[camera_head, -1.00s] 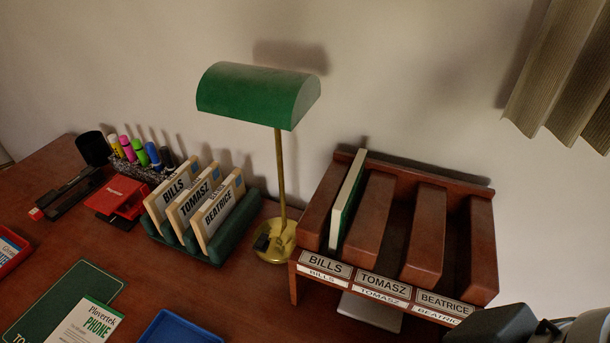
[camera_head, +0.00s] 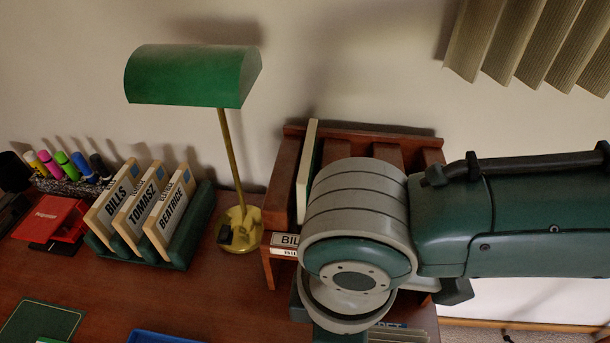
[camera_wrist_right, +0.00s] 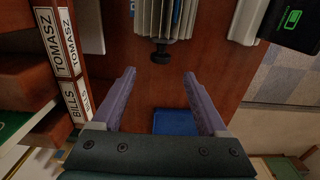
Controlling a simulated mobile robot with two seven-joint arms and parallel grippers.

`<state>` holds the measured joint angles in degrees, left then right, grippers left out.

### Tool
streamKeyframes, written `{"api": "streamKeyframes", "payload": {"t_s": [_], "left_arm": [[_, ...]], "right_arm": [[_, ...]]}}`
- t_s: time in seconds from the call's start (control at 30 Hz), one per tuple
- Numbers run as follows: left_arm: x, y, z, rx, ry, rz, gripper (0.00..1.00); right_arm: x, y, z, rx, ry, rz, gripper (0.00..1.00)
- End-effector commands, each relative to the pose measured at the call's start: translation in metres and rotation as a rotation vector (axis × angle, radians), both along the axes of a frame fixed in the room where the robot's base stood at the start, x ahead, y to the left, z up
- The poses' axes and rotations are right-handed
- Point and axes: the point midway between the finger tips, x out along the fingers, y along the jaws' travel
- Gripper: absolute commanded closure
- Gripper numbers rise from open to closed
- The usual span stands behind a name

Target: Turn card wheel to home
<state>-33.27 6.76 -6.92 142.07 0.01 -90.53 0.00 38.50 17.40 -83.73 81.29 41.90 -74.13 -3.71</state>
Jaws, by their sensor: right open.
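The card wheel (camera_wrist_right: 168,18), a fan of pale cards with a dark knob (camera_wrist_right: 160,54) below it, is at the top middle of the right wrist view, cut off by the edge. My right gripper (camera_wrist_right: 160,76) is open and empty. Its two purple-grey fingers point up toward the card wheel, with the knob just beyond and between the tips, apart from them. In the head view my right arm covers most of the sorter, and I cannot make out the gripper's fingers there. My left gripper is not in view.
The wooden sorter (camera_head: 280,205) stands close on the left in the wrist view, its labels (camera_wrist_right: 65,60) beside the left finger. A brass lamp (camera_head: 237,160) and green card rack (camera_head: 190,225) stand left of my arm. A blue tray (camera_wrist_right: 175,122) lies below the gripper.

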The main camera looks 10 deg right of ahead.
Motion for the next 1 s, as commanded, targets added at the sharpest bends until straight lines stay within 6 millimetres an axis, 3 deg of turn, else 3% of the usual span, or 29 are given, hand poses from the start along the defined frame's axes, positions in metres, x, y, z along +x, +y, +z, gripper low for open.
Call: {"api": "streamKeyframes", "payload": {"t_s": [0.2, 0.4, 0.83, 1.0], "left_arm": [[0.0, 0.0, -0.017, -0.002, 0.0, 0.002, 0.0], [0.0, 0.0, -0.03, -0.001, 0.0, 0.002, 0.0], [0.0, 0.0, -0.032, 0.001, -0.001, 0.0, 0.0], [0.0, 0.001, -0.032, 0.003, -0.002, -0.001, 0.0]], "right_arm": [[-0.001, 0.0, -0.046, -0.002, 0.001, 0.0, 0.24], [-0.001, 0.001, -0.077, 0.0, 0.0, 0.0, 0.24], [0.0, 0.001, -0.087, 0.002, -0.001, 0.001, 0.24], [0.0, 0.001, -0.086, 0.002, -0.001, 0.001, 0.43]]}}
